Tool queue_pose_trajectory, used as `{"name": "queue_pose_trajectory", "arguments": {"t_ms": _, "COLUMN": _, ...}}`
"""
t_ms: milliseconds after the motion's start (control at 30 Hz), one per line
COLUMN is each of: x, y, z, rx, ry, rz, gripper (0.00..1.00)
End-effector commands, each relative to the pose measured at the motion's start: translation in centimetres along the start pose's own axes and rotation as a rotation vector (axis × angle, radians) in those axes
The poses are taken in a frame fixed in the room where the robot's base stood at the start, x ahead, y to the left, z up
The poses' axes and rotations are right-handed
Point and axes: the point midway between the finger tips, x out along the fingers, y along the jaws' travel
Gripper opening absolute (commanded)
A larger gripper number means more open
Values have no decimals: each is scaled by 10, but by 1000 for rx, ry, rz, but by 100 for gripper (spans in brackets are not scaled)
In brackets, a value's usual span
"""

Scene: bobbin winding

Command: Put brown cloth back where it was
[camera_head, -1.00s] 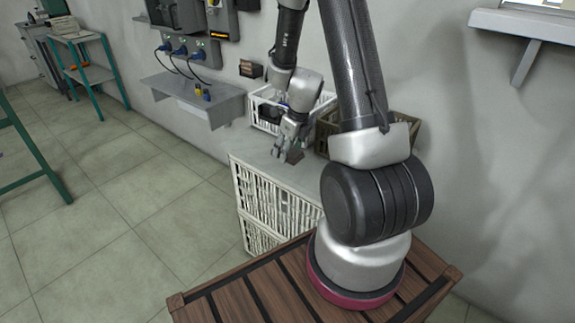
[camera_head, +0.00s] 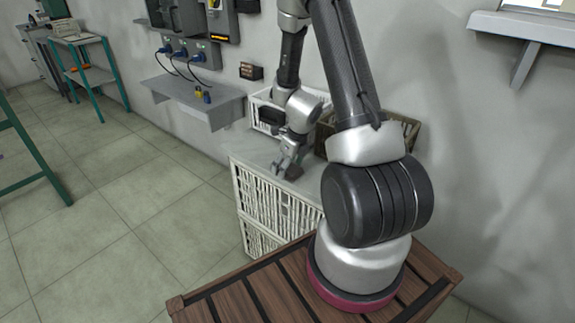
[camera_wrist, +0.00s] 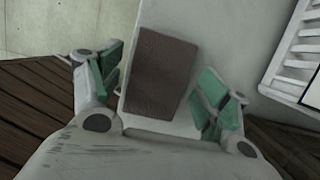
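The brown cloth (camera_wrist: 163,72) is a flat, dark brown rectangle. In the wrist view it lies between the two green-padded fingers of my gripper (camera_wrist: 160,85), with narrow gaps at both sides. The gripper looks open around it. In the head view my gripper (camera_head: 284,168) is low over the pale top of the white slatted crate stack (camera_head: 262,200). The brown cloth shows there as a small patch (camera_head: 294,173) just right of the fingers. Whether it rests fully on the top is hard to tell.
A white basket (camera_head: 262,112) and a brown crate (camera_head: 408,128) stand behind, by the wall. The tiled floor at left is mostly clear.

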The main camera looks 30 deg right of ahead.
Motion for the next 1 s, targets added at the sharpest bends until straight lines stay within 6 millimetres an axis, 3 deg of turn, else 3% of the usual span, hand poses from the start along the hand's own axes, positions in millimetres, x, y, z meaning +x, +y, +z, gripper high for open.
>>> {"name": "queue_pose_trajectory", "arguments": {"t_ms": 367, "x": -6, "y": 0, "z": 1, "rx": 0, "ry": -2, "rz": 0, "gripper": 78}}
{"name": "queue_pose_trajectory", "arguments": {"t_ms": 800, "x": -95, "y": 0, "z": 1, "rx": -2, "ry": -3, "rz": -2, "gripper": 78}}
{"name": "queue_pose_trajectory", "arguments": {"t_ms": 1000, "x": -119, "y": 0, "z": 1, "rx": -4, "ry": -2, "rz": 0, "gripper": 78}}
